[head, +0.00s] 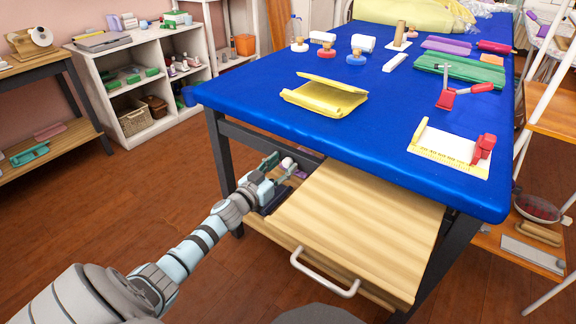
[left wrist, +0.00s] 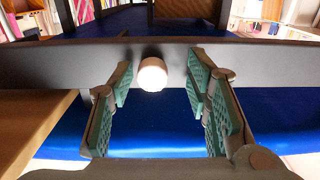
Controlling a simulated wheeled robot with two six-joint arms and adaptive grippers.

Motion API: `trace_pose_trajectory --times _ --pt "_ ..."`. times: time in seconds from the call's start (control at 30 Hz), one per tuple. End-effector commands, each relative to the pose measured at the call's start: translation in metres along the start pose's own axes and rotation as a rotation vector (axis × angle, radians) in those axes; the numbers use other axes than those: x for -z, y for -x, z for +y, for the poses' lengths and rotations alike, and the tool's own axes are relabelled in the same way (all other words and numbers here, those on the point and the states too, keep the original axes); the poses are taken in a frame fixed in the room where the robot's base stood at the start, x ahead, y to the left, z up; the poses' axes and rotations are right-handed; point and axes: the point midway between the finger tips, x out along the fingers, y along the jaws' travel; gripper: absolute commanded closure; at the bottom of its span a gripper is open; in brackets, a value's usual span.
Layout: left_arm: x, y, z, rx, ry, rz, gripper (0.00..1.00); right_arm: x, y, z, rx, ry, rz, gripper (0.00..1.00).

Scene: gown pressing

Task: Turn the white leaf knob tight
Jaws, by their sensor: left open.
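The white knob (left wrist: 152,74) sits on a dark grey rail of the table frame in the left wrist view. It is round and shows between the open fingers of my left gripper (left wrist: 158,95), apart from both finger pads. In the head view the knob (head: 287,162) is a small white spot just under the table's front edge. My left gripper (head: 272,172) is there too, below the blue table top and left of the wooden leaf. My right gripper is not in view.
The wooden leaf (head: 350,225) with a metal handle (head: 323,275) lies right beside my left gripper, below the blue table (head: 320,120). A table leg (head: 222,165) stands to the left. Yellow folded cloth (head: 325,97) lies above. Open floor (head: 150,200) is at the left.

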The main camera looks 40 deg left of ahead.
Motion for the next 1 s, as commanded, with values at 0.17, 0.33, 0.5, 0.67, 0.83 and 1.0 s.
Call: trace_pose_trajectory --times 0.17,0.33,0.5,0.67,0.83,1.0 --pt "0.0010 -0.0042 0.0058 -0.009 0.002 0.002 0.72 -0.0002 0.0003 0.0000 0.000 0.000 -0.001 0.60" --pt "0.0008 -0.0041 0.0060 -0.010 0.000 0.002 0.99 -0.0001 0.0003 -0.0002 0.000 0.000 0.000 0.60" --pt "0.0006 -0.0035 0.0054 -0.009 -0.002 0.001 1.00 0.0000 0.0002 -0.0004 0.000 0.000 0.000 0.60" --pt "0.0003 -0.0028 0.0048 -0.008 -0.027 0.001 1.00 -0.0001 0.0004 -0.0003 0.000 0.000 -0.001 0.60" --pt "0.0001 -0.0023 0.0041 -0.007 -0.097 0.001 1.00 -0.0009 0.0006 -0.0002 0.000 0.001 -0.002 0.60" --pt "-0.0002 -0.0019 0.0034 -0.006 -0.214 0.000 1.00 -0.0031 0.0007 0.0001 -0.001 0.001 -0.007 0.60"
